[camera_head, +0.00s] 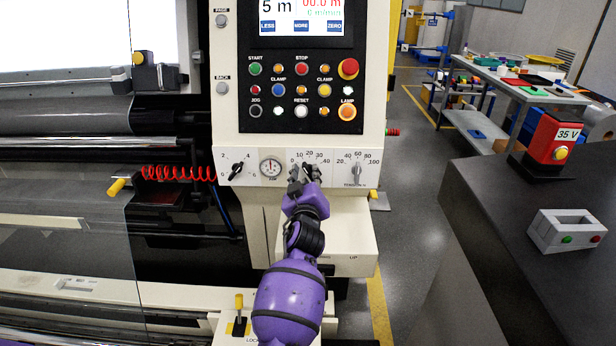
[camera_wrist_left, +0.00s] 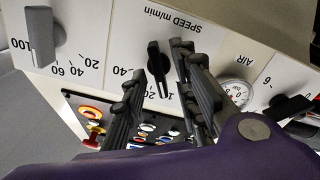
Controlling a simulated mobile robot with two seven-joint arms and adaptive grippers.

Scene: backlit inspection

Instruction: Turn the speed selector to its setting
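The speed selector (camera_wrist_left: 157,62) is a black knob on the white panel under the "SPEED m/min" label in the left wrist view. Its narrow end points towards the scale numbers, near the 10; the exact reading is unclear. My left gripper (camera_wrist_left: 160,80) is open, with one dark finger on each side of the knob. Gaps show between the knob and both fingers, and I cannot tell how deep they reach around it. In the head view my left gripper (camera_head: 304,174) is at the speed dial and hides most of the knob. My right gripper is not in view.
On the same panel, the air gauge (camera_head: 270,168) and a black selector (camera_head: 237,170) are to the left, and the grey tension knob (camera_head: 357,172) is to the right. Push buttons and a red mushroom button (camera_head: 348,68) are above. A dark counter (camera_head: 480,225) stands at the right.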

